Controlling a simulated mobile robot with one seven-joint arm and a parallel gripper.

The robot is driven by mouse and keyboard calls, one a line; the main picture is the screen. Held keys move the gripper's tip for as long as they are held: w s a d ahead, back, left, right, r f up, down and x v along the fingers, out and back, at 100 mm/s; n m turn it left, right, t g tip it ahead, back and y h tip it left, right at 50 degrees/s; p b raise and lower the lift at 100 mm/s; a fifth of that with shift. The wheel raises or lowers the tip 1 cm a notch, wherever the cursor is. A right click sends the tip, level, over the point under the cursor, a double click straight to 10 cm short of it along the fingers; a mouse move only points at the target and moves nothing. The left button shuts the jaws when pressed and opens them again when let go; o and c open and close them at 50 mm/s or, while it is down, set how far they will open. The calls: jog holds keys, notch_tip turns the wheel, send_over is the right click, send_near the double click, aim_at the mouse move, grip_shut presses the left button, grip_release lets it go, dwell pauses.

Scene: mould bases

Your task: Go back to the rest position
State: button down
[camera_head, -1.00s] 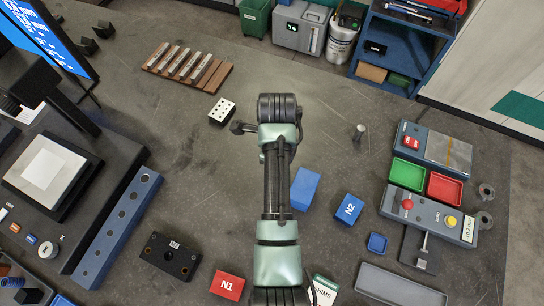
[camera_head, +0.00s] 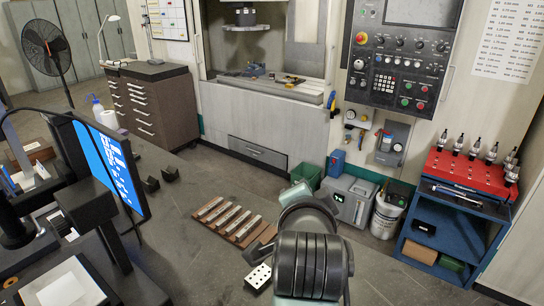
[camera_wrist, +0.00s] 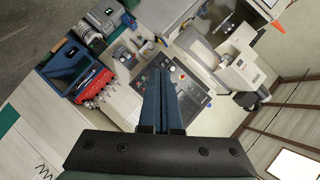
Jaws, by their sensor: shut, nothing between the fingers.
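My gripper (camera_wrist: 157,72) shows in the wrist view, with its two dark blue fingers together and nothing between them. It points out over the room, with the machine, its control panel and the blue cart beyond it and nothing touching the fingers. In the head view my arm rises from the bottom centre, with a ribbed black joint nearest the camera. The gripper itself cannot be made out there.
A brown slatted rack (camera_head: 230,220) and a white block with holes (camera_head: 258,276) lie left of my arm. A monitor (camera_head: 108,165) stands at the left. A machine (camera_head: 265,120), grey case (camera_head: 348,200) and blue cart (camera_head: 455,225) stand beyond the table.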

jog(key=s+a+r+n+t+b, duration=0.1)
jog(key=s+a+r+n+t, duration=0.2)
jog(key=r, duration=0.7)
jog(key=s+a+r+n+t+b, duration=0.1)
jog(key=s+r+n+t, duration=0.35)
jog(key=r, duration=0.45)
jog(key=s+a+r+n+t+y, duration=0.1)
jog(key=s+r+n+t, duration=0.4)
jog(key=s+r, duration=0.5)
jog(key=shift+s+a+r+t+y+b, duration=0.35)
jog(key=shift+s+a+r+t, duration=0.1)
jog(key=shift+t, duration=0.2)
